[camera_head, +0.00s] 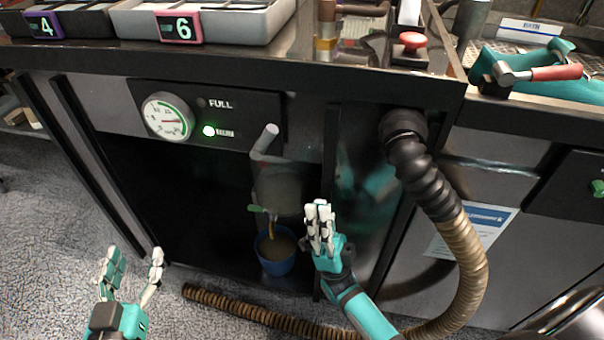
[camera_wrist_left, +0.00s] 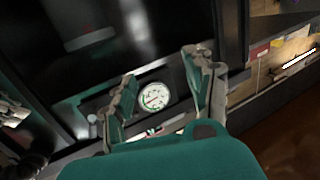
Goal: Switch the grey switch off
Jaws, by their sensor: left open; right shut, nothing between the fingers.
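A stubby grey lever (camera_head: 265,138), apparently the grey switch, sticks out from the right end of the black gauge panel (camera_head: 262,107). Its exact position setting is hard to tell. The panel has a round white gauge (camera_head: 168,116), a FULL label and a lit green light (camera_head: 209,131). My right gripper (camera_head: 319,207) is shut and empty, below and right of the lever and apart from it. My left gripper (camera_head: 133,254) is open and empty at the lower left, well away from the lever. In the left wrist view, the gauge (camera_wrist_left: 155,97) shows between its open fingers (camera_wrist_left: 165,66).
A blue bucket (camera_head: 277,266) of brownish liquid stands under a green-handled tap (camera_head: 257,208). A thick ribbed hose (camera_head: 465,240) curves down on the right. A red button (camera_head: 411,40) and numbered trays (camera_head: 210,20) are on the countertop. Grey floor is clear at left.

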